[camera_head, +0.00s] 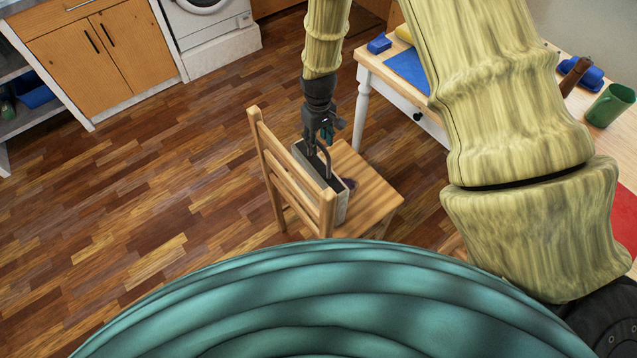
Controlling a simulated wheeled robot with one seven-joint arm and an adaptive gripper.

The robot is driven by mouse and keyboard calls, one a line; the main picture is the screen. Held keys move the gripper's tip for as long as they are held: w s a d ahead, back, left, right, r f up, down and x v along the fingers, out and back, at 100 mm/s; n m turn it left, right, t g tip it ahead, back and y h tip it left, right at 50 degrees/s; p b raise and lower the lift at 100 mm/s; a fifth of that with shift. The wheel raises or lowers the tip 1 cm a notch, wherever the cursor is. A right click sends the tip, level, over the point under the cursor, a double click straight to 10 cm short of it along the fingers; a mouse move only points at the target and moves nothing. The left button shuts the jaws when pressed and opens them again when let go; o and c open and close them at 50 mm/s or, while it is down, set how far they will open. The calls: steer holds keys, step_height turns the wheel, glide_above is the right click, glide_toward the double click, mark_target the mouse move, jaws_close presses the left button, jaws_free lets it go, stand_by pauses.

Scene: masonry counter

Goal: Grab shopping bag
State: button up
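The shopping bag (341,204) looks like a narrow, pale, box-shaped bag with a dark open top. It stands on the seat of a wooden chair (375,198), close against the slatted backrest, which hides part of it. A grey curved strip, seemingly its handle, rises from the top. My gripper (317,146) points down right over the bag, with its fingers at the height of this handle. The fingers are small and dark and overlap the handle in the picture, so I cannot tell whether they are open or closed on it.
A white table (375,68) with a blue mat, a green mug (610,105) and other items stands to the right. Wooden cabinets (85,60) line the back left. The floor (150,190) left of the chair is clear.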

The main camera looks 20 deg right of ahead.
steer(key=shift+d+f+p, duration=0.1)
steer(key=shift+f+p, duration=0.4)
steer(key=shift+f, duration=0.95)
steer(key=shift+c, duration=0.3)
jaws_close()
